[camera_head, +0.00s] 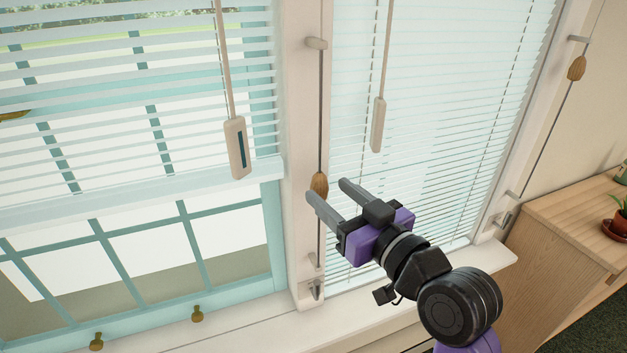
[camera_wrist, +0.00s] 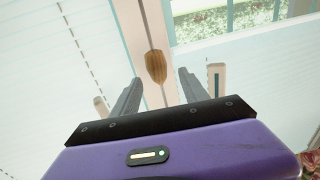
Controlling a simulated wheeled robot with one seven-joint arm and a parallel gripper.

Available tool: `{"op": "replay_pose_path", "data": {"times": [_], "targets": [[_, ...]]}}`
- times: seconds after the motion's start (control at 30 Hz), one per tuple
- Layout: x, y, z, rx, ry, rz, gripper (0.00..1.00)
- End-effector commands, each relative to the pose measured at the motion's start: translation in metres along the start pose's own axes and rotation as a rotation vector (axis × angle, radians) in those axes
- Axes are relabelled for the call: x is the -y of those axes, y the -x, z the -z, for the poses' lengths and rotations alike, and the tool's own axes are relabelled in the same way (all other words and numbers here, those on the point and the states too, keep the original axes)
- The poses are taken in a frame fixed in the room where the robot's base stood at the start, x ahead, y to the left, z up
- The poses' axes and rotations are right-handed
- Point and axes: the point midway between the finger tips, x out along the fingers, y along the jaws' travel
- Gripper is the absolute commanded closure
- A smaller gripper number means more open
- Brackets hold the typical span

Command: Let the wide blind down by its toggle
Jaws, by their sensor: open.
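The left blind (camera_head: 90,120), which runs out of the picture, hangs partly lowered, its bottom rail (camera_head: 120,195) above bare lower panes. The right blind (camera_head: 450,130) hangs lower over its window. A brown wooden acorn-shaped toggle (camera_head: 320,183) sits on a dark upright cord on the post between the windows. My gripper (camera_head: 326,188) is open, its two fingers pointing at this toggle. In the wrist view the toggle (camera_wrist: 156,67) appears between the fingertips (camera_wrist: 159,77), not visibly touched. A cream pendant with a dark strip (camera_head: 237,147) hangs at the left blind.
A plain cream pendant (camera_head: 378,125) hangs in front of the right blind, close above my gripper. Another wooden toggle (camera_head: 577,67) is on a cord at far right. A white sill (camera_head: 250,325) runs below. A wooden cabinet (camera_head: 560,235) with a potted plant stands right.

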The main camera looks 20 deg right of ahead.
Motion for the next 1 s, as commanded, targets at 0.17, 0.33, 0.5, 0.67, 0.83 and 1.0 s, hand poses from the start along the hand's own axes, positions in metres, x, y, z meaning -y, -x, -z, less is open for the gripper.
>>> {"op": "replay_pose_path", "data": {"times": [0.17,0.33,0.5,0.67,0.83,1.0], "targets": [[0.000,-0.028,0.002,-0.001,0.000,0.000,0.48],[0.000,-0.045,0.001,-0.001,-0.001,-0.001,0.48],[-0.001,-0.050,0.000,-0.001,-0.001,-0.002,0.48],[-0.001,-0.050,0.000,-0.001,-0.001,-0.002,0.48],[-0.001,-0.050,0.000,-0.001,-0.001,-0.002,0.75],[-0.001,-0.050,0.000,-0.001,-0.001,-0.002,1.00]]}}
